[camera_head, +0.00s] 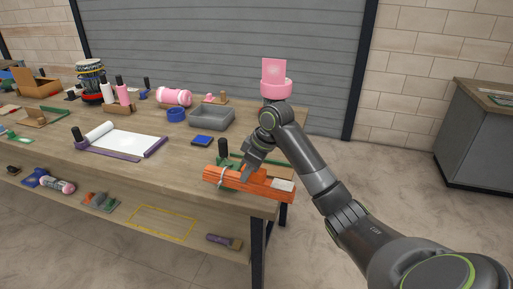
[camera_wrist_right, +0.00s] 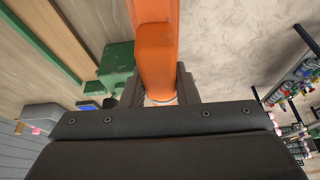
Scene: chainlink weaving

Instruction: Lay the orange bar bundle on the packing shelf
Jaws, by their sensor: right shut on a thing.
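In the right wrist view the orange bundle (camera_wrist_right: 157,55) runs between the two dark fingers. Whether it touches the tabletop I cannot tell. The packing shelf (camera_head: 135,215) is the lower board under the tabletop, with a yellow outlined rectangle (camera_head: 163,222) on a bare part. My left gripper is not in view.
A green object (camera_head: 228,161) stands right behind the bundle; it also shows in the wrist view (camera_wrist_right: 116,65). A grey tray (camera_head: 211,118) and a white sheet roll (camera_head: 125,138) lie on the table.

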